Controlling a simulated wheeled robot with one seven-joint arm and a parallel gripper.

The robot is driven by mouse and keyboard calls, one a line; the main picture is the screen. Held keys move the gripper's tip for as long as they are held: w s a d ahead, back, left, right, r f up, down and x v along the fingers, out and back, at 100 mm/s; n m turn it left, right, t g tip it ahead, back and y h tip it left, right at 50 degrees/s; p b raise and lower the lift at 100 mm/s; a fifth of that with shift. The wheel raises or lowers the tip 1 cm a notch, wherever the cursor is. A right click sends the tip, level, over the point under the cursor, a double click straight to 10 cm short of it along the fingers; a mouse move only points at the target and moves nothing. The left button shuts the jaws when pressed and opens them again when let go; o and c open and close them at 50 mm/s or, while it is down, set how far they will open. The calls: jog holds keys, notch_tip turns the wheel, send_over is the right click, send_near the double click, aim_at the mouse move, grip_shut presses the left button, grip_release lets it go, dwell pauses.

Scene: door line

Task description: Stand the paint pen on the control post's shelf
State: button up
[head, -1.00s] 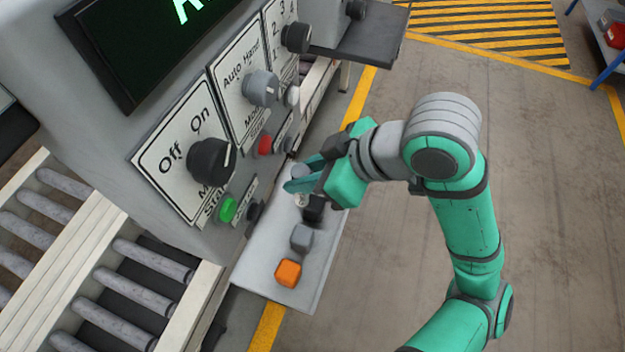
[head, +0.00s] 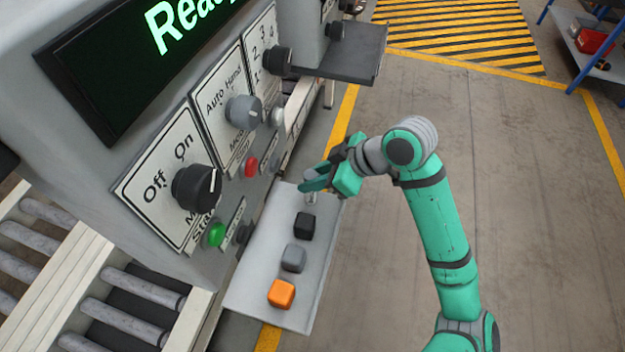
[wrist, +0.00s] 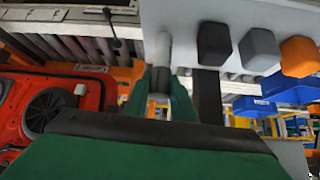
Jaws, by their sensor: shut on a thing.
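The paint pen, a pale grey-white cylinder (wrist: 163,52), is between my fingers in the wrist view. My gripper (wrist: 160,85) is shut on it. In the head view my gripper (head: 316,184) is at the far end of the control post's pale shelf (head: 262,262). The pen's lower part (head: 311,197) shows there below the fingers, roughly upright. I cannot tell whether its end touches the shelf.
A black block (head: 304,225), a grey block (head: 293,258) and an orange block (head: 281,293) stand in a row on the shelf, nearer than the pen. The post's knobs and buttons (head: 197,188) are to the left. Open floor (head: 375,250) lies right.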

jog(key=shift+w+f, duration=0.1)
jog(key=shift+f, duration=0.5)
jog(key=shift+a+f, duration=0.1)
jog(key=shift+f, duration=0.05)
jog(key=o, duration=1.1)
jog(key=shift+c, duration=0.2)
jog(key=v, duration=1.2)
